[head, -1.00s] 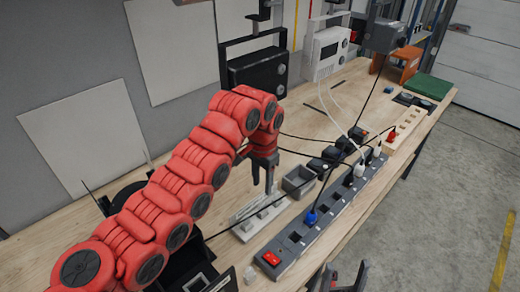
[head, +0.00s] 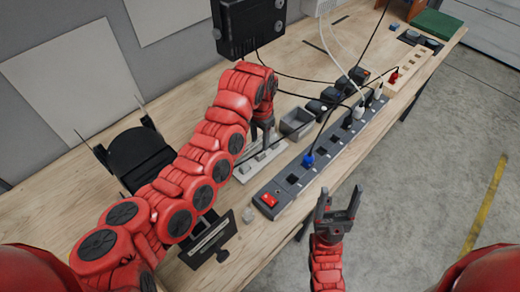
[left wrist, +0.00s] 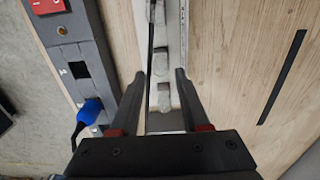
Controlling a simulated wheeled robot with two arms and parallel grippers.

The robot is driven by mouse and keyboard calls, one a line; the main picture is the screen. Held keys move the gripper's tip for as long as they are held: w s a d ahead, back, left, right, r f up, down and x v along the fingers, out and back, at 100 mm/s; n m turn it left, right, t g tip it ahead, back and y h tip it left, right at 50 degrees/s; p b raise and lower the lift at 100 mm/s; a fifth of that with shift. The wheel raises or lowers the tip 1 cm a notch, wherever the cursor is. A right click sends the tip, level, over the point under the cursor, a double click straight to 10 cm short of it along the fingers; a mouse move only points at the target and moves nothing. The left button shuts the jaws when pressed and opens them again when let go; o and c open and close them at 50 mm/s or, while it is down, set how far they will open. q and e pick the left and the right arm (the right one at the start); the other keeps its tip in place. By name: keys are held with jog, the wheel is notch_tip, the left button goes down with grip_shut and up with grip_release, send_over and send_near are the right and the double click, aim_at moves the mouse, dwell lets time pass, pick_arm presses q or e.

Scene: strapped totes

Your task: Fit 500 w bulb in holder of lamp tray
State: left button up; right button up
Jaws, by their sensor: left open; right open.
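A light grey strip (head: 243,172) with several small raised blocks lies on the bench; I cannot tell whether it is the lamp tray. My left gripper (head: 262,140) points down over its far part, open. In the left wrist view the strip (left wrist: 171,20) and its grey blocks show between the open fingers (left wrist: 160,78), with nothing clearly held. My right gripper (head: 338,205) is open and empty, in front of the bench edge. I cannot make out a 500 W bulb.
A long grey power strip (head: 290,185) with a red switch and a blue plug (head: 308,159) runs along the front edge. A grey open box (head: 297,122), black adapters and cables lie behind. A dark holder (head: 208,240) stands near my left arm.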

aim_at(260, 146)
pick_arm(q)
notch_tip(260, 146, down, 6)
jog(key=shift+r+p, duration=0.25)
jog(key=shift+p, duration=0.65)
jog(key=shift+f, duration=0.55)
grip_shut()
jog(key=shift+r, duration=0.1)
jog(key=shift+r+p, duration=1.2)
jog(key=shift+r, duration=0.75)
